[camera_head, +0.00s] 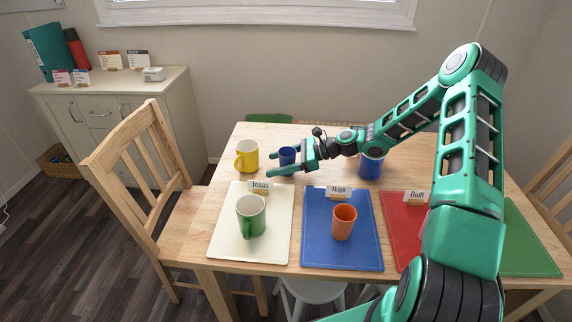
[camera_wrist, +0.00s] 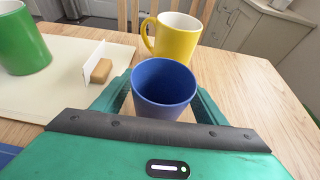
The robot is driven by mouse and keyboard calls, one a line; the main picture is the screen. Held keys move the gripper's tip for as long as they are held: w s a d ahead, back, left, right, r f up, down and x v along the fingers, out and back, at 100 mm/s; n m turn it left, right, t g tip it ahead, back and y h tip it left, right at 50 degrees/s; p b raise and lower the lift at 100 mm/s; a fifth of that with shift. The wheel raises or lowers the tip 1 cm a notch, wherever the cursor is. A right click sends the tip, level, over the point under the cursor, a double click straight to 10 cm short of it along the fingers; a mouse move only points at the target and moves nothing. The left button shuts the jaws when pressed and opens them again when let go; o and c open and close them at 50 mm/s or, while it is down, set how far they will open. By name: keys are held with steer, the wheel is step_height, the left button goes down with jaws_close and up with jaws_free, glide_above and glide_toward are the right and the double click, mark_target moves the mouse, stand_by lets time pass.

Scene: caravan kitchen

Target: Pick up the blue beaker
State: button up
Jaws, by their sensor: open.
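The blue beaker (camera_head: 287,156) stands upright on the wooden table, behind the name cards and right of the yellow mug. It also shows in the wrist view (camera_wrist: 163,88), open side up. My gripper (camera_head: 275,164) reaches in from the right, low over the table, with its fingers on either side of the beaker. The jaws are open. In the wrist view the fingers (camera_wrist: 163,95) flank the beaker, and its lower part is hidden behind the gripper body. I cannot tell whether either finger touches it.
A yellow mug (camera_head: 247,156) stands just beyond the fingertips. A larger blue mug (camera_head: 371,166) stands under my arm. A green mug (camera_head: 251,215) is on the white mat (camera_head: 226,243); an orange beaker (camera_head: 344,222) is on the blue mat (camera_head: 318,257). Name cards (camera_head: 261,187) stand nearby.

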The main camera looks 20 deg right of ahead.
steer(key=c, duration=1.1)
steer(key=shift+r, duration=0.1)
